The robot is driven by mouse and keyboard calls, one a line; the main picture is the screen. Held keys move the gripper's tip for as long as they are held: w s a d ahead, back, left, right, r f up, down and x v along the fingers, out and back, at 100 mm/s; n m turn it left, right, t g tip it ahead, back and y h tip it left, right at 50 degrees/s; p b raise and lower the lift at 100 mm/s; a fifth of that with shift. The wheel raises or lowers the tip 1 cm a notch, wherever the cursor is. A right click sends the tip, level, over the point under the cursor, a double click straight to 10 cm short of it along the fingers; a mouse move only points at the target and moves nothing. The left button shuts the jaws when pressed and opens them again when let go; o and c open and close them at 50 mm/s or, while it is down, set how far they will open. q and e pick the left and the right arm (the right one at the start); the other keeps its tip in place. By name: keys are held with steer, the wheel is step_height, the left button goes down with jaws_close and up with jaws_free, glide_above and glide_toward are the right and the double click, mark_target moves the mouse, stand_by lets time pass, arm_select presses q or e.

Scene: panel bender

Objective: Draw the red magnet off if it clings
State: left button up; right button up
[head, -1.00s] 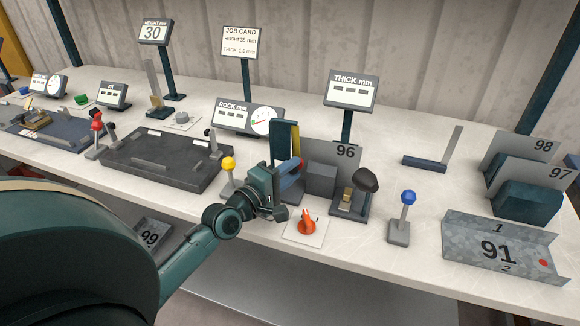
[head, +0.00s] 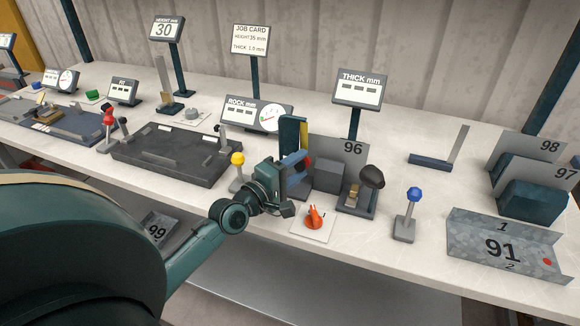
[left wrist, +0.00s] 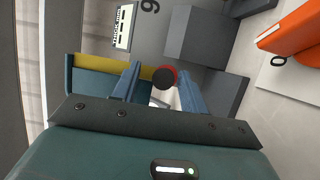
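The red magnet (left wrist: 165,76) shows in the left wrist view as a dark round end with a red rim, just beyond and between my left fingers. In the head view a bit of red (head: 308,161) shows beside the fingers. My left gripper (head: 297,160) is at the yellow-edged dark upright (head: 291,133), left of the grey block (head: 329,176) and panel 96 (head: 352,149). In the left wrist view its two blue fingers (left wrist: 160,83) stand apart, with gaps seen beside the magnet. Whether the magnet touches anything behind it is hidden. My right gripper is out of view.
An orange knob (head: 315,217) on a white plate is close right of the gripper. A yellow-knobbed lever (head: 238,160) stands left, a black-knobbed one (head: 371,178) and a blue-knobbed one (head: 413,195) right. Bent panel 91 (head: 470,238) lies at the bench's right front.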

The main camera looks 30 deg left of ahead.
arm_select(q)
steer(key=s, duration=0.4)
steer(key=s+a+b, duration=0.1)
steer(key=s, duration=0.3)
steer(key=s+a+b, duration=0.1)
steer(key=s, duration=0.2)
steer(key=shift+s+f, duration=0.15)
steer(key=shift+s, duration=0.25)
steer(key=shift+s+b, duration=0.35)
steer(key=shift+s, duration=0.25)
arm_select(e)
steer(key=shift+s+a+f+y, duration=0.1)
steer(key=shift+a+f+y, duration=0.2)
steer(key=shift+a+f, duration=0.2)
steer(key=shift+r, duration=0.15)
